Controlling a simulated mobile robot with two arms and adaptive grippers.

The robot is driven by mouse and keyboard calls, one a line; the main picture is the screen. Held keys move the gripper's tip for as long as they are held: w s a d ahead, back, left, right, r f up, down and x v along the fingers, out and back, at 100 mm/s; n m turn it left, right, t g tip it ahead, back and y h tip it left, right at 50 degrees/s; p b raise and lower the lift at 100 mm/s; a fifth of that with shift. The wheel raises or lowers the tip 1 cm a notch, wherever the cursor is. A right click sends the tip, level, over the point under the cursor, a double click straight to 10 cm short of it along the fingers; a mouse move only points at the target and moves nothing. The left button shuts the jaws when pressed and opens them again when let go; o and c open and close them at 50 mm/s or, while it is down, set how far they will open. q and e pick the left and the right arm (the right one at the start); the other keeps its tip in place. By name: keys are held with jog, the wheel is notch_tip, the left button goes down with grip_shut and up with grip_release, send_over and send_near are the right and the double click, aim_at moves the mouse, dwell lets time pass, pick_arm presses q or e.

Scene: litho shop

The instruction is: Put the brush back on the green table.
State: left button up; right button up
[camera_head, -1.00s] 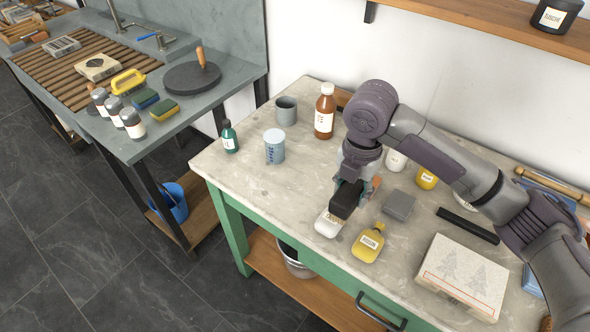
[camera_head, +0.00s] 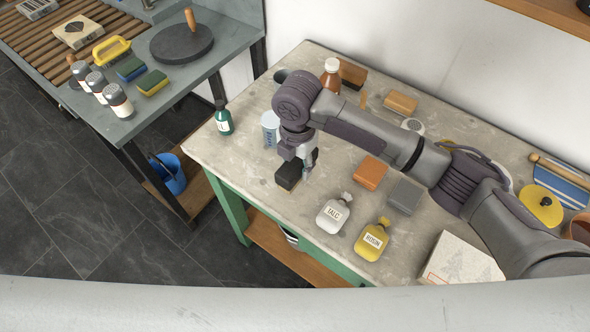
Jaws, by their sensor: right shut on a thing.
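The green table (camera_head: 240,165) has a pale stone-like top on a green frame. My right gripper (camera_head: 305,164) hangs over its left-middle part, shut on a black block-like thing that I take for the brush (camera_head: 288,175). The brush is low over the top; I cannot tell whether it touches. The gripper hides part of it. My left gripper is not in view.
Near the brush are a blue-and-white cup (camera_head: 270,127), a green bottle (camera_head: 223,119), an orange block (camera_head: 369,173) and a TALC bottle (camera_head: 334,213). The tabletop left of the brush is clear.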

jog(key=shift+s+a+f, duration=0.15)
jog(key=shift+a+f, duration=0.05)
jog(key=shift+f, duration=0.35)
notch_tip(320, 180, down, 2)
jog(key=shift+f+p, duration=0.2)
jog(key=shift+p, duration=0.3)
jog(key=shift+f, duration=0.45)
jog(key=o, duration=1.1)
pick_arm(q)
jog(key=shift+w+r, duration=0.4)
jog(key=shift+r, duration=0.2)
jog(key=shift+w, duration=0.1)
